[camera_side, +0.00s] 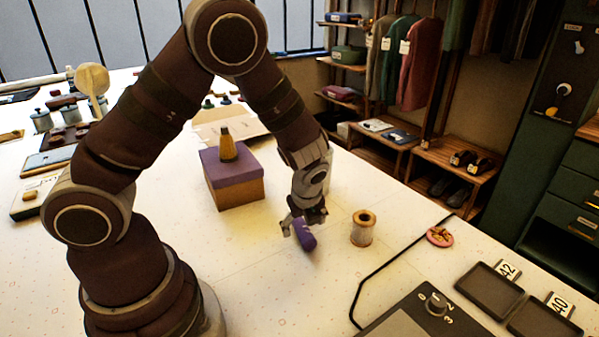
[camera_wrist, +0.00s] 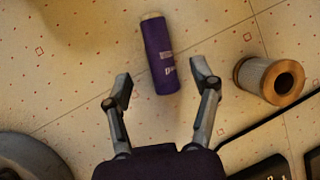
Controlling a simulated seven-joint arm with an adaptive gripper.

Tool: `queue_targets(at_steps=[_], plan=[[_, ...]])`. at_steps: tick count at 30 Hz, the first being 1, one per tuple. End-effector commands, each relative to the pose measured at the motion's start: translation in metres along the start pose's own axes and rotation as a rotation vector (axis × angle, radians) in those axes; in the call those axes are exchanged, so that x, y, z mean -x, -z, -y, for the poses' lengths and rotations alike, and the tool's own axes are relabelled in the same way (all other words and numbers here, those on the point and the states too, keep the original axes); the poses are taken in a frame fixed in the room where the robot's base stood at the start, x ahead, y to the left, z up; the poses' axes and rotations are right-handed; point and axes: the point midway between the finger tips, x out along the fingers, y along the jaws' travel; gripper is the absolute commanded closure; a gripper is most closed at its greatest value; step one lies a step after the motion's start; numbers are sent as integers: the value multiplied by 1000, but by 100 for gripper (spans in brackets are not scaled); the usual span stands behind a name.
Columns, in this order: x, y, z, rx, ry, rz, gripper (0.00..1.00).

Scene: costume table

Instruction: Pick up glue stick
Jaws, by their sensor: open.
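The glue stick (camera_wrist: 160,55) is a purple cylinder with a pale end and light lettering. The near end of the glue stick points toward the gap between the fingers. In the side view, part of the glue stick is hidden by a finger.
A thread spool (camera_side: 362,228) stands right of the glue stick. A black cable (camera_side: 390,262), a dark device (camera_side: 425,315) and dark trays (camera_side: 488,290) lie at the front right.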

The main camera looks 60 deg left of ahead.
Motion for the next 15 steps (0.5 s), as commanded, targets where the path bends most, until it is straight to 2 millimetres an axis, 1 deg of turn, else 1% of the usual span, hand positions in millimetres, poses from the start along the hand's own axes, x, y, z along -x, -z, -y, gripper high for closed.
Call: queue_targets(at_steps=[1,3,6,12,13,15], plan=[[-11,-2,-1,2,-6,2,39],[-21,-2,0,0,-4,0,39],[-30,-2,1,0,-1,0,39],[-31,-2,1,0,1,-1,39],[-31,-2,1,0,1,-1,40],[-30,-2,1,1,1,-1,50]])
